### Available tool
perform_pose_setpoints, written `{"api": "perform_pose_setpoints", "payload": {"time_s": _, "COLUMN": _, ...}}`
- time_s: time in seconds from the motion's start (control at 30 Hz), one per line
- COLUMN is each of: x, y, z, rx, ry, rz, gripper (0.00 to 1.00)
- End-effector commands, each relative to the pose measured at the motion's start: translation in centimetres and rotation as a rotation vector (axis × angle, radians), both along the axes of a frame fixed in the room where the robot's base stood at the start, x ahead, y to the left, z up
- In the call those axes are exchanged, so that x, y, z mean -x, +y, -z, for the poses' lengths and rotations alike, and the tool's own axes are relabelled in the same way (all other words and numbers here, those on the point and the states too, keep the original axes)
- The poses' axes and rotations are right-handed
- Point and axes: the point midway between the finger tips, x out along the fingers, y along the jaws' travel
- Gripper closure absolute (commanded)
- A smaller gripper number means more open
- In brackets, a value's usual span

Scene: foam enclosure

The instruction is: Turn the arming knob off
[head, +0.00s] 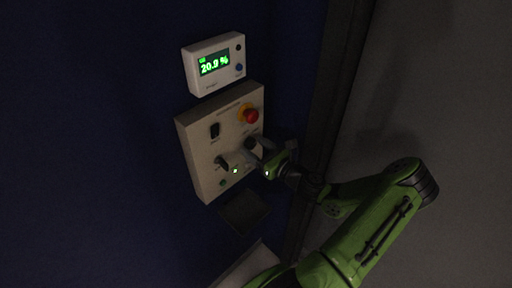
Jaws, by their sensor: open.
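A pale control panel (199,176) is fixed to the dark blue wall. It carries a black switch (214,131) at upper left, a dark knob (221,162) at lower left and another dark control (249,143) at right. The labels are too small to read, so I cannot tell which is the arming knob. My gripper (241,157) is open in front of the panel's lower right part, close to the lower controls. Its fingers partly hide that area, and I cannot tell whether they touch anything.
A red stop button (251,116) on a yellow base sits at the panel's upper right. A white display box (217,82) above reads 20.9 %. A dark box or plate (245,211) lies below the panel. A dark vertical post (325,95) stands to the right.

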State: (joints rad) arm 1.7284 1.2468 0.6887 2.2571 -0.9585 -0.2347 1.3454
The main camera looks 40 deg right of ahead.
Motion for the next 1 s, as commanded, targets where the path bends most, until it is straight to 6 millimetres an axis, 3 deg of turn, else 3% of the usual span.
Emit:
{"api": "perform_pose_setpoints", "payload": {"time_s": 0.23, "x": -0.16, "y": 0.01, "z": 0.03, "rx": -0.001, "ry": 0.0, "rz": 0.0, "gripper": 0.36}}
{"api": "perform_pose_setpoints", "payload": {"time_s": 0.6, "x": -0.12, "y": 0.0, "z": 0.03, "rx": 0.0, "ry": 0.0, "rz": 0.0, "gripper": 0.91}}
{"api": "perform_pose_setpoints", "payload": {"time_s": 1.0, "x": -0.13, "y": -0.01, "z": 0.06, "rx": 0.085, "ry": -0.002, "rz": -0.001, "gripper": 0.91}}
